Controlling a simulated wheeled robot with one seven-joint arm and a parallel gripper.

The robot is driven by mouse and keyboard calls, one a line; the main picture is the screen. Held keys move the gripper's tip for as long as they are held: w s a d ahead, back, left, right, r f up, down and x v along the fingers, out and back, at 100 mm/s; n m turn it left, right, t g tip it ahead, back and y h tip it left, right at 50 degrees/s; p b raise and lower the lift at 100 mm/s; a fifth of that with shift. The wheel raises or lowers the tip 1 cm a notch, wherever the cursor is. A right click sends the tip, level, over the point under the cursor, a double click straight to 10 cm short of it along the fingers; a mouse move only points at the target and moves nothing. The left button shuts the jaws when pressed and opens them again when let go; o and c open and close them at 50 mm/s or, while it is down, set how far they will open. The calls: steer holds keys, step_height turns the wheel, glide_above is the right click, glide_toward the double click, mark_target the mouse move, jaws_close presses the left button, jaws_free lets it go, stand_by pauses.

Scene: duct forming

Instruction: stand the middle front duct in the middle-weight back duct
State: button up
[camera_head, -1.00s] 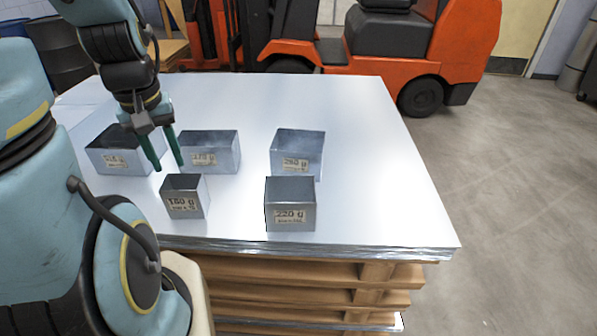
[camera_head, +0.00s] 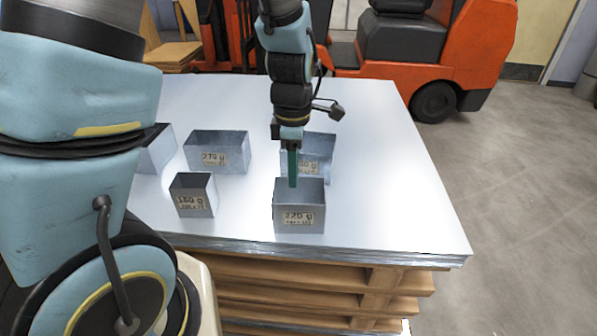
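In the front row stand a small square open-topped duct (camera_head: 194,197) labelled about 180 g and a larger one (camera_head: 299,212) labelled about 220 or 270 g. My arm may hide more of this row at left. In the back row stand a left duct (camera_head: 158,150), mostly hidden by my arm, a wide middle duct (camera_head: 217,155) labelled about 219 g, and a right duct (camera_head: 318,158) with a partly covered label. My gripper (camera_head: 292,182) points down at the front right duct, green tips at its rear rim. The fingers overlap in view, so their gap is hidden.
The ducts stand on a shiny sheet-metal stack (camera_head: 400,190) on wooden pallets (camera_head: 310,280). Its right side and back are clear. An orange forklift (camera_head: 450,60) stands behind. My arm covers the left side of the view.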

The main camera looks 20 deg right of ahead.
steer(key=shift+s+d+f+n, duration=0.3)
steer(key=shift+d, duration=0.15)
step_height(320, 180, down, 9)
steer(key=b, duration=0.7)
steer(key=shift+r, duration=0.1)
jaws_close()
steer(key=shift+r, duration=0.1)
stand_by(0.9)
step_height(320, 180, up, 9)
steer(key=p, duration=0.9)
